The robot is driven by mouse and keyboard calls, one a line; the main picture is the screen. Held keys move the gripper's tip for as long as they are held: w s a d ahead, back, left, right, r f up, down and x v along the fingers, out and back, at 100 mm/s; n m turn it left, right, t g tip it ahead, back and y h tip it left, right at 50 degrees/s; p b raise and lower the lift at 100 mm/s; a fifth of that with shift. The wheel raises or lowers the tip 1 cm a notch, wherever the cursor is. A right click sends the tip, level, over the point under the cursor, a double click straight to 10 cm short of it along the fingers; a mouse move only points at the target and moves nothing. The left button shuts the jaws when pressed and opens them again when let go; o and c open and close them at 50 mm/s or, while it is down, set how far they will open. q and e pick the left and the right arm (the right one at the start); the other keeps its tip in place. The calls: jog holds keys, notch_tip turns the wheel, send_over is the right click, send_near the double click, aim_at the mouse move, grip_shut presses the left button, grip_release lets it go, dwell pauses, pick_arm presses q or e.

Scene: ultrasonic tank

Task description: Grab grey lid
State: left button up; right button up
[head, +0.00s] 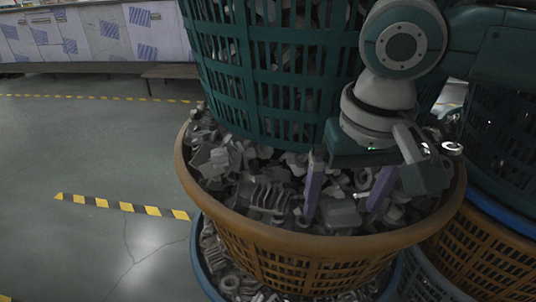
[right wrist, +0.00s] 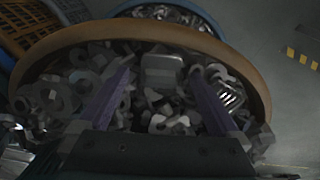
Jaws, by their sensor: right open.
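My right gripper (head: 341,209) reaches down into the brown basket (head: 262,232), its two purple fingers spread apart and nothing clamped between them. A smooth grey blocky piece with rounded edges (head: 340,217), which looks like the grey lid, lies among the metal parts between the fingertips. In the right wrist view the same piece (right wrist: 162,72) sits between and just beyond the fingertips (right wrist: 160,74). I cannot tell whether a finger touches it. My left gripper is not in view.
Loose grey metal parts (head: 268,195) fill the brown basket around the fingers. A green basket (head: 265,75) stands on top at the back, close to my right arm. More baskets (head: 490,252) stand at the right. Open floor (head: 90,160) with yellow-black tape lies at the left.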

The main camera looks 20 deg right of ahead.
jog(key=shift+c, duration=0.4)
jog(key=c, duration=1.4)
